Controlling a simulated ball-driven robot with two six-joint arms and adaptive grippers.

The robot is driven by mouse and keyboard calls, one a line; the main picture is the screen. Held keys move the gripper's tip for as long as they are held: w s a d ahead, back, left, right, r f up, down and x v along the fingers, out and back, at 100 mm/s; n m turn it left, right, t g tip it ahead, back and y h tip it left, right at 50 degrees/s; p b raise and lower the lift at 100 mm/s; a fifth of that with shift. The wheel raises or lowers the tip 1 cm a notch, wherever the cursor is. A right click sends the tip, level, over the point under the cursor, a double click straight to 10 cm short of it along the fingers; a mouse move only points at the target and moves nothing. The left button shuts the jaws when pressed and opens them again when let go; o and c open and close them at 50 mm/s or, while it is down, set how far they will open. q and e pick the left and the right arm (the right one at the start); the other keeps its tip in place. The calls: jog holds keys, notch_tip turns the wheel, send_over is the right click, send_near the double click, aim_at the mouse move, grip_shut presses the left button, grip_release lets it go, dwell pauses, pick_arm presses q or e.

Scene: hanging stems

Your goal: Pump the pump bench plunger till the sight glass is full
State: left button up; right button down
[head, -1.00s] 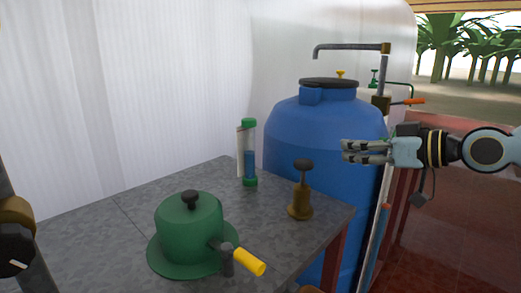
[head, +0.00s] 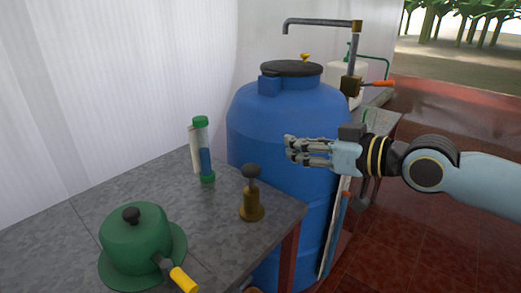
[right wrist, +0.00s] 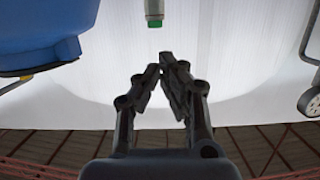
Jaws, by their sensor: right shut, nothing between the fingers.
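The pump bench plunger (head: 251,195) is a brass body with a black ball knob (head: 251,171) on top, standing upright near the bench's right corner. The sight glass (head: 204,150) is an upright tube with green end caps just behind and left of it. Blue liquid shows in its lower part and the upper part looks clear. A green end of the tube shows at the top of the right wrist view (right wrist: 155,22). My right gripper (head: 290,149) is shut and empty, right of and above the knob, apart from it, in front of the blue tank. My left gripper is out of view.
The grey bench (head: 105,187) carries a green domed housing (head: 135,236) with a yellow-handled lever (head: 183,279). A large blue tank (head: 270,120) stands behind the bench, below a metal spout pipe (head: 320,24) with an orange-handled valve (head: 377,84). Red tiled floor lies to the right.

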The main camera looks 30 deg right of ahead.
jog(key=b, duration=0.2)
send_over(259, 170)
notch_tip(259, 170, down, 2)
jog(key=shift+d+f, duration=0.1)
notch_tip(259, 170, down, 4)
jog(key=shift+r, duration=0.25)
jog(key=shift+f+b, duration=0.3)
jog(key=shift+f, duration=0.1)
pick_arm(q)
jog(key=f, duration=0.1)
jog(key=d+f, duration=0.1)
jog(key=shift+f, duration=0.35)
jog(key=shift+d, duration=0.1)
